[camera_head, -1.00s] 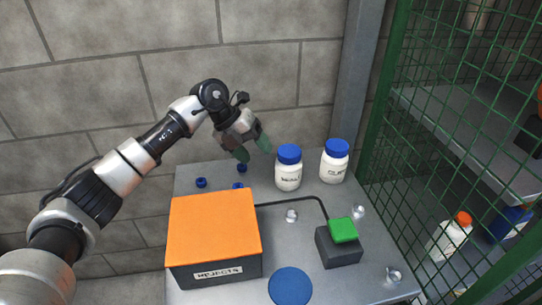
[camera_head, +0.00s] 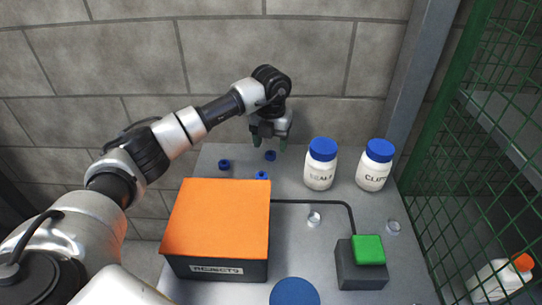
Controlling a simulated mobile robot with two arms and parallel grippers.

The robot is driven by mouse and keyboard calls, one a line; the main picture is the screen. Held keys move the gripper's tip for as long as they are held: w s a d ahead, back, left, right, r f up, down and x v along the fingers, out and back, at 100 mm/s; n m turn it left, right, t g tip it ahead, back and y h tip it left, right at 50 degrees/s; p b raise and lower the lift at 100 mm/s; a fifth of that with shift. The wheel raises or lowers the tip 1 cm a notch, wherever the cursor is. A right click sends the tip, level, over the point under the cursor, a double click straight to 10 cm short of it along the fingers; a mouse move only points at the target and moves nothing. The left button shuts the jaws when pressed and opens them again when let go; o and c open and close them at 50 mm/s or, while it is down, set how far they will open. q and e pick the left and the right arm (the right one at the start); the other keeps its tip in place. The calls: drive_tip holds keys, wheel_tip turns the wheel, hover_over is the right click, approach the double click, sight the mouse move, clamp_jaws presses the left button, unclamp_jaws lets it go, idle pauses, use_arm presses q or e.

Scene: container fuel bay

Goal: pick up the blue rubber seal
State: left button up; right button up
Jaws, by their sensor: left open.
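Several small blue rubber seals lie on the grey table top: one to the left (camera_head: 224,164), one at the back (camera_head: 270,156), and one nearer the orange box (camera_head: 262,175), partly hidden by its edge. My left gripper (camera_head: 270,143) hangs over the table's back edge with its green fingertips pointing down. It is open and empty, just above and behind the back seal. I cannot tell whether a fingertip touches it. My right gripper is not in view.
An orange-lidded box labelled REJECTS (camera_head: 218,218) stands in front of the seals. White jars labelled SEALS (camera_head: 320,166) and CLIPS (camera_head: 375,166) stand right.

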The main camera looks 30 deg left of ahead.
sight(271, 153)
use_arm(q)
wheel_tip(271, 153, down, 3)
drive_tip(key=shift+w+f, duration=0.1)
drive_tip(key=shift+f, duration=0.1)
drive_tip(key=c, duration=1)
drive_tip(key=shift+r, duration=0.1)
